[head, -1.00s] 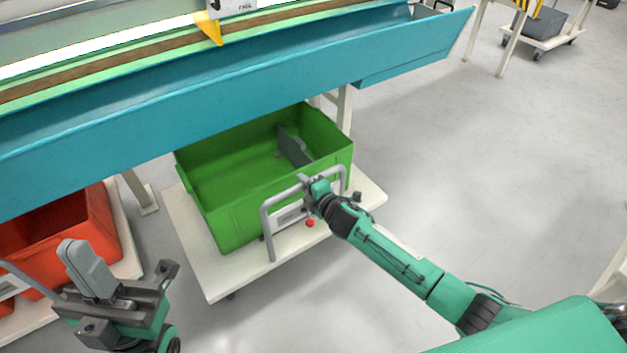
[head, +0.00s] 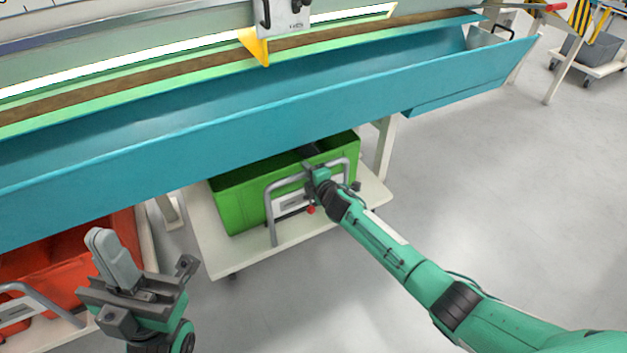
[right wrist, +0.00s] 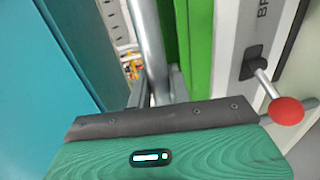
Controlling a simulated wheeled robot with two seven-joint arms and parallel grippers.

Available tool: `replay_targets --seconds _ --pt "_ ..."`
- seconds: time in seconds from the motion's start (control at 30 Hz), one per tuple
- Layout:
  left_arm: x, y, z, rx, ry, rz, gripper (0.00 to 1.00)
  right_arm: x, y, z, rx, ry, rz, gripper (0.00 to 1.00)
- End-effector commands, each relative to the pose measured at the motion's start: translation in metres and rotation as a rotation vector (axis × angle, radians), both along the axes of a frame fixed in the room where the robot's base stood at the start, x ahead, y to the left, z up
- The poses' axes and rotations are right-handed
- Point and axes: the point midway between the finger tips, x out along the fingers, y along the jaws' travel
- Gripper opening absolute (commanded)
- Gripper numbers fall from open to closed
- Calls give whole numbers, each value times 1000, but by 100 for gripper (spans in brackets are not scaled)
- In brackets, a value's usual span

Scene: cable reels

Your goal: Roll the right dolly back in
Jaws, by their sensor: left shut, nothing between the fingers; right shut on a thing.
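The right dolly (head: 213,240) is a cream platform on castors carrying a green bin (head: 240,212). It stands partly under the teal trough of the bench, which hides the back of the bin. A grey tube handle (head: 271,222) rises at its front. My right gripper (head: 313,174) is shut on the handle's top bar. The right wrist view shows the grey tube (right wrist: 150,50) running into the gripper, and a brake lever with a red knob (right wrist: 286,111) beside it. My left gripper (head: 140,285) is shut and empty, in front of the red bin.
The teal trough (head: 260,140) overhangs the dolly. A red bin (head: 85,255) on another dolly with a grey handle stands at left. A bench leg (head: 385,145) is just behind the right dolly's right side.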

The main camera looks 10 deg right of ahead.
Motion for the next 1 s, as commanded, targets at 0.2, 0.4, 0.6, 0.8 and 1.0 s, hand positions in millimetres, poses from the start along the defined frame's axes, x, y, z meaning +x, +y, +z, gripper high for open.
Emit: replay_targets --seconds 0.2,0.4,0.6,0.8,1.0 --pt "0 0 1 -1 -8 0 0 8 2 -1 -2 1 -2 0" --pt "0 0 1 0 -9 -1 0 9 2 0 -2 0 -3 0" --pt "0 0 1 0 -9 -2 0 9 2 1 0 -1 -3 34" --pt "0 0 1 0 -9 -2 0 8 2 0 0 0 -1 40" --pt "0 0 4 -1 -11 -2 0 5 1 2 -1 0 -1 40"
